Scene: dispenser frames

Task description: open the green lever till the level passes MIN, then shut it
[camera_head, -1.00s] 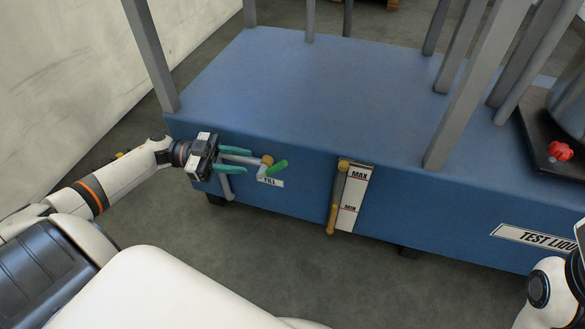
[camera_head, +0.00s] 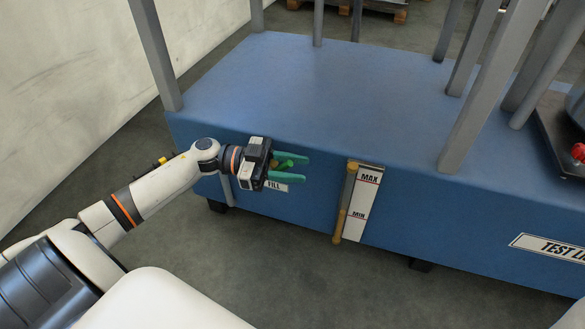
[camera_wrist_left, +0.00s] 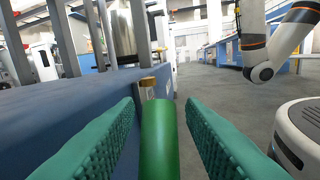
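The green lever (camera_head: 284,164) is on the front of the blue tank, above the FILL label (camera_head: 283,177). My left gripper (camera_head: 304,168) is open, with its teal fingers around the lever. In the left wrist view the lever (camera_wrist_left: 159,140) stands between the two fingers (camera_wrist_left: 160,135), with a gap showing on each side. The level gauge (camera_head: 356,204) has MAX near its top and MIN near its lower end, beside a brass-ended sight tube (camera_head: 344,204). I cannot make out the liquid level in it. My right gripper is not in view.
The blue tank (camera_head: 300,85) fills the middle, with grey posts (camera_head: 156,55) rising from it. A red knob (camera_head: 578,152) sits on a dark plate at the right. A TEST LIQUID label (camera_head: 548,248) is on its front. Grey floor in front is clear.

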